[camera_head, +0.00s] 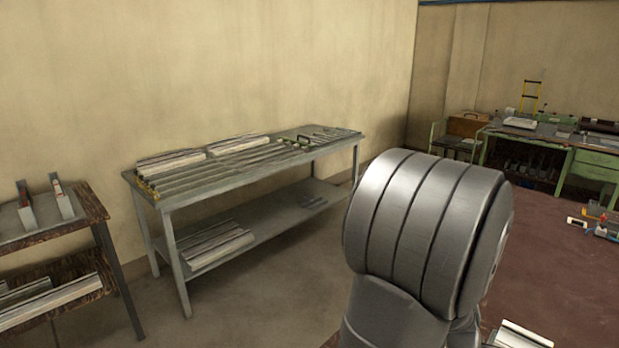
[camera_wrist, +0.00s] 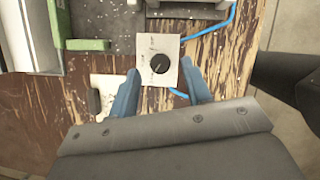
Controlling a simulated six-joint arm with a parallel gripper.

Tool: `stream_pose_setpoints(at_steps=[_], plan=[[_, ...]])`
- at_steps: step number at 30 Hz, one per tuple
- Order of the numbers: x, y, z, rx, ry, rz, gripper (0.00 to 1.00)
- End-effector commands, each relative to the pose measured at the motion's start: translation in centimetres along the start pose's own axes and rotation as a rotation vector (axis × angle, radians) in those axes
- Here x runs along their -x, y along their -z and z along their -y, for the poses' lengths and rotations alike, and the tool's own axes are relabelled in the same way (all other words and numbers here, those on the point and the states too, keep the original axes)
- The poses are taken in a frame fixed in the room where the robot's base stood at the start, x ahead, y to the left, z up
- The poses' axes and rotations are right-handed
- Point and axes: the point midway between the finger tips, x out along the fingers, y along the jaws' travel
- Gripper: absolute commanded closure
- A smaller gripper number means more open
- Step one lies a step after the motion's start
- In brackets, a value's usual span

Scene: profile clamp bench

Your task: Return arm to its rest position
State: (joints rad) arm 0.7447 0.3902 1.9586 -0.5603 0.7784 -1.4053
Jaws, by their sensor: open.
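In the wrist view my gripper (camera_wrist: 161,76) points down over a worn wooden bench top (camera_wrist: 228,58). Its two blue fingers are apart, with no object visibly clamped between them. A pale square control plate with a black dial (camera_wrist: 159,63) shows just beyond and between the fingertips. I cannot tell how far below the fingers it is. In the head view my grey arm fills the lower right middle, and the gripper is out of sight there.
A blue cable (camera_wrist: 229,22) runs by the control plate, and a green-edged metal part (camera_wrist: 88,44) is at left. In the head view, a grey table (camera_head: 290,212) holds long metal profiles (camera_head: 215,172). A wooden-topped shelf (camera_head: 90,210) stands at left, green desks (camera_head: 545,140) at far right.

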Motion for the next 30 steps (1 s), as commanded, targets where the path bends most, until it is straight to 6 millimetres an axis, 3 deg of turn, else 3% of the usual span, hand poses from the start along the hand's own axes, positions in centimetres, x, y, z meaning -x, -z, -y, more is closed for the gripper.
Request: stream_pose_setpoints(at_steps=[25, 30], plan=[[16.5, 0.0, -0.1, 0.001, -0.006, -0.002, 0.55], [12.3, 0.0, 0.1, 0.001, 0.005, -0.001, 0.55]])
